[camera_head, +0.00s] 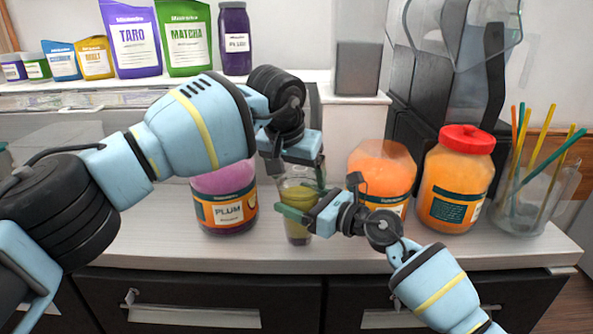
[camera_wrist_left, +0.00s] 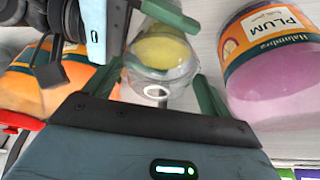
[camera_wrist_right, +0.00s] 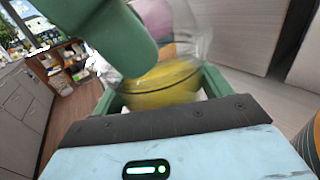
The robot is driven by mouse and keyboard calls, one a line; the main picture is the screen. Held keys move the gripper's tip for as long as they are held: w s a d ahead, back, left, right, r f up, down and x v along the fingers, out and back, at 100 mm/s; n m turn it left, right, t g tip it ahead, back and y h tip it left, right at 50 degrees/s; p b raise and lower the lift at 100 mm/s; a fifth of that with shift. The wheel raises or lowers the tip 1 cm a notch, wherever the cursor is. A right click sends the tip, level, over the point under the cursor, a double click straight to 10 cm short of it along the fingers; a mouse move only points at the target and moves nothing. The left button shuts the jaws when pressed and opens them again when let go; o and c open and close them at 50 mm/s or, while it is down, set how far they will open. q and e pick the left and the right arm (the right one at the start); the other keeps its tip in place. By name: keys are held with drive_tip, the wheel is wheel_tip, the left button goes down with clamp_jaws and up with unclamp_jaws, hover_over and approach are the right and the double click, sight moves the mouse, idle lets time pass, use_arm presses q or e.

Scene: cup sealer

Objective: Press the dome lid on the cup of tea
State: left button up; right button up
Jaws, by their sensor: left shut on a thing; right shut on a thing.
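The clear cup of yellow-green tea (camera_head: 297,228) stands upright on the counter. Its tea also shows in the left wrist view (camera_wrist_left: 160,50) and right wrist view (camera_wrist_right: 165,88). My right gripper (camera_head: 300,212) is shut on the cup's side. The clear dome lid (camera_wrist_left: 158,82), with a ring-shaped hole on top, is at the cup's top. My left gripper (camera_wrist_left: 157,92) is shut on the lid from above, one finger on each side. In the head view, my left gripper (camera_head: 298,172) mostly hides the lid. I cannot tell whether the lid's rim is fully seated.
A plum jar (camera_head: 226,208) stands close left of the cup. Two orange jars, one open-looking (camera_head: 382,168) and one red-lidded (camera_head: 458,185), stand right. A clear holder with coloured straws (camera_head: 535,195) is at the far right. Pouches (camera_head: 131,38) line the shelf behind.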

use_arm(q)
drive_tip(key=shift+f, duration=0.35)
drive_tip(key=o, duration=0.8)
drive_tip(key=v, duration=1.2)
use_arm(e)
drive_tip(key=o, duration=1.4)
